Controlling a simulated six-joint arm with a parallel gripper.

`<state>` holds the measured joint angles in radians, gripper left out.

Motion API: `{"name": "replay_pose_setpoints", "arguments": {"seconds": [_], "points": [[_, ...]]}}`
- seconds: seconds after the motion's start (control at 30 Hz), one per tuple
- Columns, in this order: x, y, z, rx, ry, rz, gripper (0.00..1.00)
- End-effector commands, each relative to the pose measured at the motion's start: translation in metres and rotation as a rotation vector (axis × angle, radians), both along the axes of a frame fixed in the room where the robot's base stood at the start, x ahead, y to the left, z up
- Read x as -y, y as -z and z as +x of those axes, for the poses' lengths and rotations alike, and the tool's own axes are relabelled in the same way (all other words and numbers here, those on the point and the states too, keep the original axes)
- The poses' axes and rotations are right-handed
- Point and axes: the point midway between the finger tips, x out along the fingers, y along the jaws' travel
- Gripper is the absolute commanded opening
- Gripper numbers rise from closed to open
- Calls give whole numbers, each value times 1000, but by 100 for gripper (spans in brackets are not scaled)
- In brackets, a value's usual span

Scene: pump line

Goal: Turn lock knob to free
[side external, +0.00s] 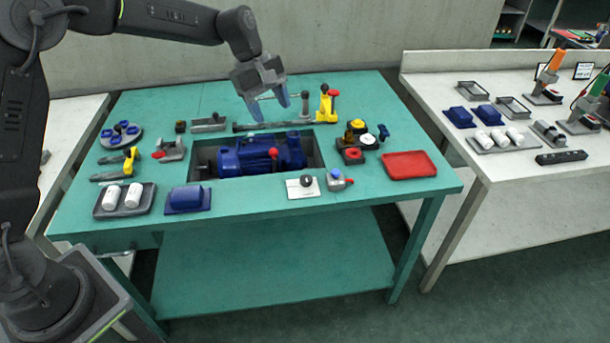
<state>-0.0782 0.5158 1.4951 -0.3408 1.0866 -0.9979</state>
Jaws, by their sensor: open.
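My gripper (271,108) is open and empty. Its blue fingertips point down, over the back part of the green table. A dark round knob (306,181) sits on a small white plate at the table's front edge; it looks like the lock knob, but I cannot be sure. Its turn position and any marks on the plate are too small to read. My gripper is behind this knob and apart from it.
Yellow upright clamps (325,107) stand right of my gripper. A red tray (409,165) lies at the right, and a blue block (187,199) at the front left.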

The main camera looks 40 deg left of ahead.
Motion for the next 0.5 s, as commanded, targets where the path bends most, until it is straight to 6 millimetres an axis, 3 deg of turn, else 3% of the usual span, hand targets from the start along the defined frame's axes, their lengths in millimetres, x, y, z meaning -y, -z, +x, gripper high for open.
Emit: {"name": "replay_pose_setpoints", "arguments": {"seconds": [0.03, 0.2, 0.5], "points": [[-1, 21, 15, -43, -57, -24, 59], [-3, 67, 45, -149, -221, -85, 59], [0, 98, 58, -206, -308, -114, 59]]}}
